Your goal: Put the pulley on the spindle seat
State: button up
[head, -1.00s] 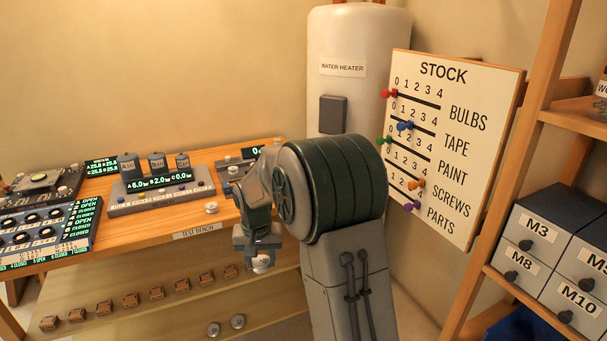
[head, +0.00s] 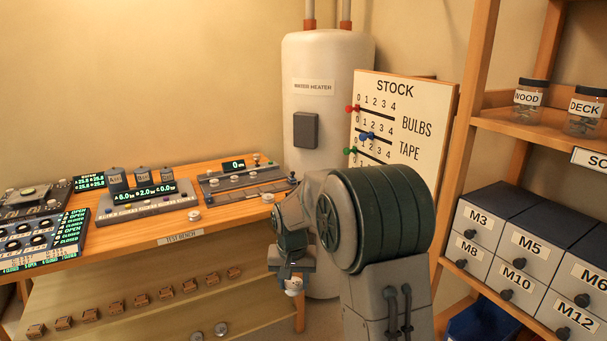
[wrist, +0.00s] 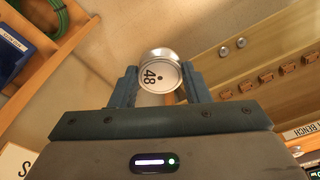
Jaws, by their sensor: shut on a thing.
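My gripper (head: 291,277) hangs low in front of the bench's right end in the head view. It is shut on a round silver pulley (head: 294,286). In the wrist view the pulley (wrist: 160,73), its pale face marked 48, sits between the two fingers of my gripper (wrist: 160,86). The pulley is clear of the bench. I cannot pick out the spindle seat for certain; a grey device with a long rail and small round parts (head: 243,180) stands at the bench's back right.
The test bench (head: 150,231) carries panels and a meter unit (head: 150,203). Below it, a shelf holds small brown blocks and two silver discs (head: 221,328). A water heater (head: 322,90), stock board (head: 433,115) and drawers (head: 490,232) stand to the right.

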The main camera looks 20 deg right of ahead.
aim_at(272, 173)
jog(key=z, duration=0.4)
jog(key=i, duration=2.05)
jog(key=u, duration=0.65)
